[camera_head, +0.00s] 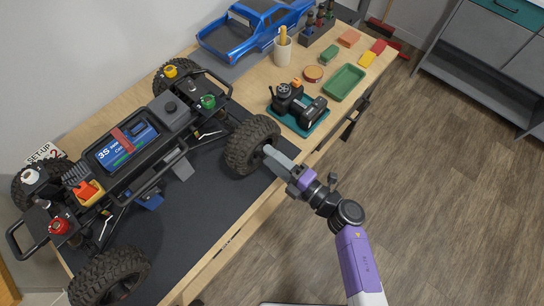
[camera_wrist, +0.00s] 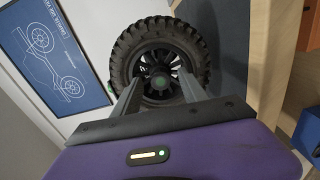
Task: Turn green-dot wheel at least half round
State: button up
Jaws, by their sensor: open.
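The RC crawler stands on a dark mat, its black chassis (camera_head: 165,120) carrying a blue battery. The green-dot wheel (camera_head: 252,144) is the knobby black tyre at its right front in the head view. My gripper (camera_head: 272,158) is at the wheel's outer side. In the wrist view its two fingers are apart, one on each side of the hub, overlapping the rim. Whether they touch the wheel cannot be told.
A teal tray with a black transmitter (camera_head: 297,106), a green tray (camera_head: 344,82) and a cup (camera_head: 282,50) stand right of the crawler. A blue truck body (camera_head: 255,28) lies behind. Another wheel (camera_head: 110,277) is at lower left.

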jog(key=v, duration=0.7)
jog(key=shift+d+b, duration=0.25)
jog(key=shift+b, duration=0.2)
jog(key=shift+s, duration=0.15)
jog(key=s+d+r+m+t+h, duration=0.2)
jog(key=d+r+m+t+h, duration=0.3)
jog(key=d+r+m+t, duration=0.4)
jog(key=s+d+r+m+g+h, duration=0.2)
jog(key=s+m+h, duration=0.1)
jog(key=s+m, duration=0.3)
jog(key=s+d+r+m+g+h, duration=0.1)
jog(key=s+d+r+m+h, duration=0.1)
jog(key=s+m, duration=0.4)
jog(key=s+d+r+m+g+h, duration=0.2)
jog(key=s+m, duration=0.4)
jog(key=s, duration=0.7)
jog(key=shift+d+r+m+g+h+b, duration=0.35)
jog(key=shift+d+m+h, duration=0.1)
jog(key=shift+h, duration=0.55)
